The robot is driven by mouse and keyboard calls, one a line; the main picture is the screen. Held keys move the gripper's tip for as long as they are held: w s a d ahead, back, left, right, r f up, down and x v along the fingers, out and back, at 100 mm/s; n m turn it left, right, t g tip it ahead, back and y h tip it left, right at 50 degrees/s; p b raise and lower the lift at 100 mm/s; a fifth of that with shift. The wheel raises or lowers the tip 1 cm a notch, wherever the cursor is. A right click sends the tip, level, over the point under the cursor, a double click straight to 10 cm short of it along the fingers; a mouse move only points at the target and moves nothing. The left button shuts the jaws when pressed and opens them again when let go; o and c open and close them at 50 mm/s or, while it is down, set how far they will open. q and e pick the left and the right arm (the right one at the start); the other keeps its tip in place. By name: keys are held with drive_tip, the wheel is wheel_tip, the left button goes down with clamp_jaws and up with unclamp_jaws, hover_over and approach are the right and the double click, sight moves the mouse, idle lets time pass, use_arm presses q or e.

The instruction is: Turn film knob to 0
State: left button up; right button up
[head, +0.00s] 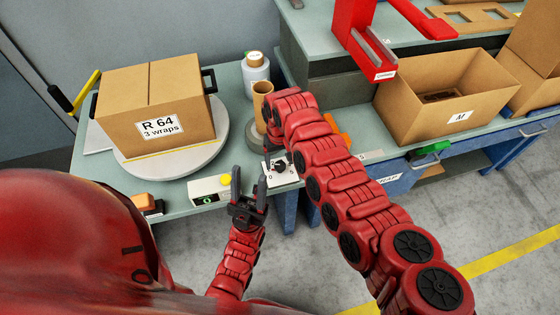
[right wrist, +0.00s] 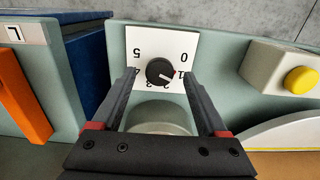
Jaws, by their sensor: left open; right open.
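The film knob (right wrist: 160,71) is a round black knob on a white dial plate (right wrist: 160,42) numbered from 0 to 5. In the head view the knob (head: 279,167) sits at the table's front edge. My right gripper (right wrist: 159,75) is open, one fingertip on each side of the knob; contact cannot be told. In the head view my right arm hides most of that gripper. My left gripper (head: 249,189) is open and empty, just left of the dial plate.
A counter box with a yellow button (head: 211,190) stands left of the dial. A carton marked R 64 (head: 157,103) rests on a round turntable (head: 214,148). A bobbin (head: 261,98) stands behind the dial. An open carton marked M (head: 437,100) is at right.

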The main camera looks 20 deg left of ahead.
drive_tip(key=shift+f, duration=0.55)
clamp_jaws()
